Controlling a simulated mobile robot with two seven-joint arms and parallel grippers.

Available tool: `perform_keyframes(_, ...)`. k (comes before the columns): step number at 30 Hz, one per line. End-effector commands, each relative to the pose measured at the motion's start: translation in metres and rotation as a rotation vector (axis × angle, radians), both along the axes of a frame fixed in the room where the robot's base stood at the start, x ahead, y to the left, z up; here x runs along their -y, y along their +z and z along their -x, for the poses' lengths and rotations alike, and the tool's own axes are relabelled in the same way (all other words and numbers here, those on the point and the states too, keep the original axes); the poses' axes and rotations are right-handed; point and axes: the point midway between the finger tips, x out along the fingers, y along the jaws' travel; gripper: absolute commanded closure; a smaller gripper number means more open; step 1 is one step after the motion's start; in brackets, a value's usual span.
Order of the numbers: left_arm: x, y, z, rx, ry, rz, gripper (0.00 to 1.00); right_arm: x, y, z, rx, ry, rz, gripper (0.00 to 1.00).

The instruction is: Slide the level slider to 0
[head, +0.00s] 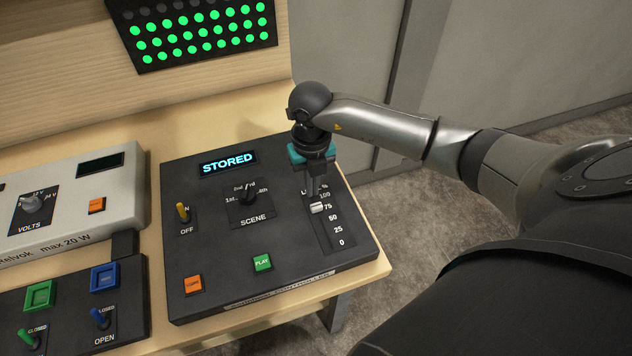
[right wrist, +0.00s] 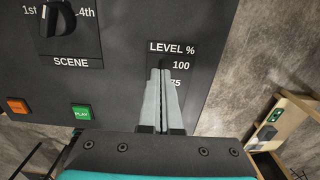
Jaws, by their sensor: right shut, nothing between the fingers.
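The level slider's pale cap (head: 317,208) sits in the upper part of its scale, close to the 75 mark, on the dark console (head: 215,270). The scale (head: 335,230) runs from 100 at the far end to 0 at the near end. My right gripper (head: 312,198) is shut and points down at the slider, its fingertips just at the far side of the cap. Whether they touch it I cannot tell. In the right wrist view the shut fingers (right wrist: 160,75) lie over the slot near 100 and hide the cap. My left gripper is out of view.
The console also has a STORED display (head: 228,163), a SCENE knob (head: 248,192), an ON/OFF switch (head: 183,212), an orange button (head: 193,284) and a green PLAY button (head: 262,262). A power supply (head: 70,205) stands left. The near part of the scale is clear.

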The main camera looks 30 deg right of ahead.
Motion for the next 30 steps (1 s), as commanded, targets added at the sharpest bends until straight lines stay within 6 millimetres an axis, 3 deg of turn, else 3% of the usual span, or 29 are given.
perform_keyframes(16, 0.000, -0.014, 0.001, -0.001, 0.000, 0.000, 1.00, 0.000, -0.017, 0.000, 0.000, 0.000, 0.000, 1.00)
perform_keyframes(30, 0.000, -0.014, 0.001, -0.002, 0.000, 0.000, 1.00, 0.000, -0.018, 0.001, 0.000, 0.000, 0.000, 1.00)
